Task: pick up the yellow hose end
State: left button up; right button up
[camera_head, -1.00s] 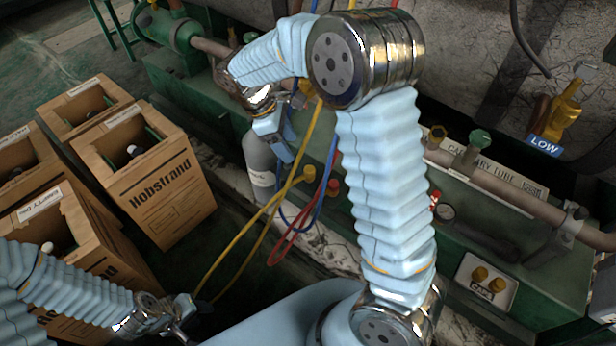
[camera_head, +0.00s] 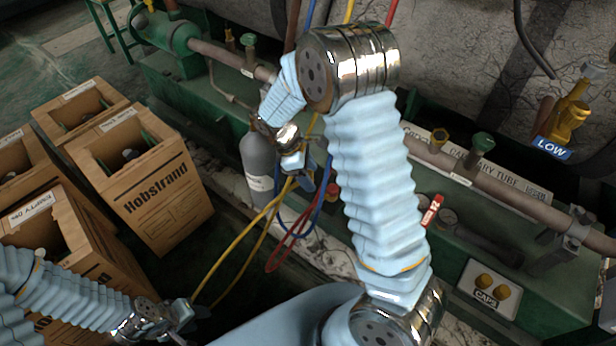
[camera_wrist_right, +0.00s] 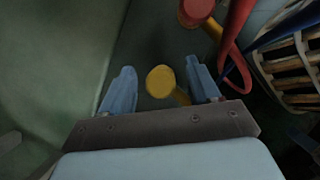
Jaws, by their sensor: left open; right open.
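The yellow hose end (camera_wrist_right: 160,82) shows as a round yellow knob in the right wrist view. It sits between the two light blue fingers of my right gripper (camera_wrist_right: 160,76), which is open, with gaps on both sides. In the head view my right gripper (camera_head: 302,172) is in front of the green unit and hides the hose end. The yellow hose (camera_head: 237,238) runs down and left from there. My left gripper (camera_head: 184,312) is at the lower left, open, small and dark in the picture.
A red hose end (camera_wrist_right: 196,10) is just beyond, with red and blue hoses (camera_wrist_right: 285,30) beside it. A grey cylinder (camera_head: 258,160) stands left of my right gripper. Cardboard boxes (camera_head: 160,205) stand at the left. The green unit (camera_head: 455,235) with pipes is behind.

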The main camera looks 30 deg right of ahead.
jog(key=c, duration=1.1)
jog(key=shift+r, duration=0.1)
